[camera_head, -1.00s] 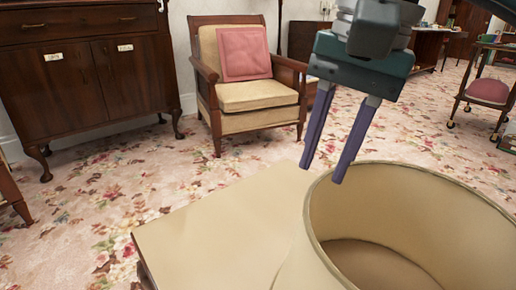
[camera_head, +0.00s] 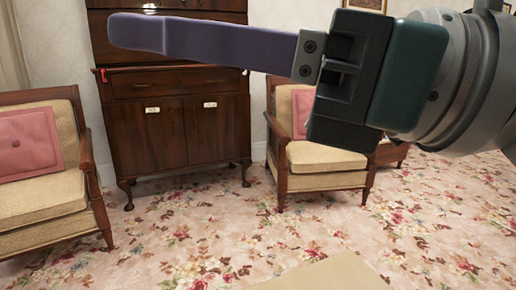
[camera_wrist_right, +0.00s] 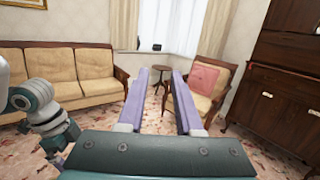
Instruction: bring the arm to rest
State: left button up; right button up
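My right gripper (camera_head: 125,32) is high and close in the head view, its arm coming in from the right. Its purple fingers point left across the dark cabinet, the near one covering most of the other. In the right wrist view my right gripper (camera_wrist_right: 160,72) has its two purple fingers apart with nothing between them. Part of my left arm shows at the left of the right wrist view; its fingers cannot be made out.
A wooden cabinet (camera_head: 180,140) stands at the back, between a left armchair (camera_head: 50,195) and a right armchair (camera_head: 320,160). A beige surface (camera_head: 335,272) is at the bottom edge. A sofa (camera_wrist_right: 75,75) shows in the wrist view. Flowered carpet (camera_head: 200,230) lies clear between.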

jog(key=w+d+r+m+t+h+p, duration=0.2)
jog(key=d+r+m+t+p, duration=0.15)
jog(key=r+m+t, duration=0.35)
jog(key=w+d+r+m+t+h+p, duration=0.1)
jog(key=w+d+r+m+t+p, duration=0.35)
jog(key=m, duration=0.55)
jog(key=d+f+m+t+h+p, duration=0.1)
jog(key=d+m+h+p, duration=0.3)
jog(key=d+m+h, duration=0.55)
jog(key=d+f+m+h+p, duration=0.1)
jog(key=d+m+h+p, duration=0.45)
jog(key=m, duration=0.75)
jog(key=s+d+f+m+g+h+p, duration=0.1)
jog(key=s+f+m+g+h+p, duration=0.1)
jog(key=s+f+m+g+p, duration=0.35)
jog(key=s+a+f+m+g+y+p, duration=0.2)
jog(key=s+m+g+p, duration=0.45)
jog(key=s, duration=1.05)
pick_arm(q)
notch_tip(320, 180, up, 66)
jog(key=p, duration=3.3)
pick_arm(e)
notch_tip(320, 180, up, 35)
jog(key=n+g+h, duration=0.1)
jog(key=n, duration=0.1)
jog(key=shift+w+d+g, duration=0.25)
jog(key=shift+w+g, duration=0.1)
jog(key=shift+w, duration=0.05)
jog(key=shift+r, duration=0.1)
